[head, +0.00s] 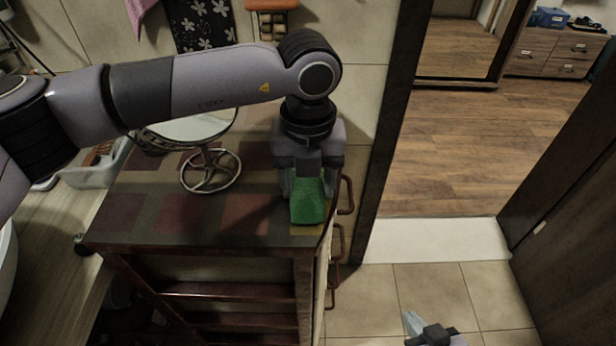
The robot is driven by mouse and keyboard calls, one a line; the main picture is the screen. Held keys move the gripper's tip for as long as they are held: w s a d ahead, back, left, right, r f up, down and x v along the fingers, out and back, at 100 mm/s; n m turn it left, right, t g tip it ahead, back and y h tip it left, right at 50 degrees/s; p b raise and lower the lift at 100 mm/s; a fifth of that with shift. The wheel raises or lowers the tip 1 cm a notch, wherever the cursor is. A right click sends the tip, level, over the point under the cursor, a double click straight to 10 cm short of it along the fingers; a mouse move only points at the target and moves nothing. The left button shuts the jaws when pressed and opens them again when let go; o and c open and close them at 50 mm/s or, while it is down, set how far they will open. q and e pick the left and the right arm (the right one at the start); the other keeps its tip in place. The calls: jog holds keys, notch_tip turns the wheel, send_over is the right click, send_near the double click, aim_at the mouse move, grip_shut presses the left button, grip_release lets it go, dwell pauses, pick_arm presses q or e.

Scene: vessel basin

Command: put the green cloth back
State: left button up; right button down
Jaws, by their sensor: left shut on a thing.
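The green cloth (309,205) is a small folded-looking block at the right front corner of the dark checkered cabinet top (165,212). My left gripper (306,184) points down from above and is shut on the cloth, with its fingers at the cloth's sides. I cannot tell whether the cloth touches the cabinet top. My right gripper (414,323) shows only in part at the bottom edge, low over the tiled floor and away from the cloth. Whether its jaws are open is unclear.
A round mirror on a metal stand (210,172) stands left of the cloth, under my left arm. A pale tray (92,174) sits further left by the basin counter (48,262). Cabinet handles (346,195) stick out at the right. The doorway floor is clear.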

aim_at(309, 185)
pick_arm(q)
jog(key=shift+f, duration=0.15)
jog(key=o, duration=0.9)
jog(key=shift+o, duration=0.2)
jog(key=shift+r, duration=0.2)
jog(key=shift+r, duration=0.2)
notch_tip(309, 185, up, 12)
jog(key=b, duration=0.1)
jog(key=shift+f+b, duration=0.2)
jog(key=shift+b, duration=0.2)
jog(key=shift+s, duration=0.1)
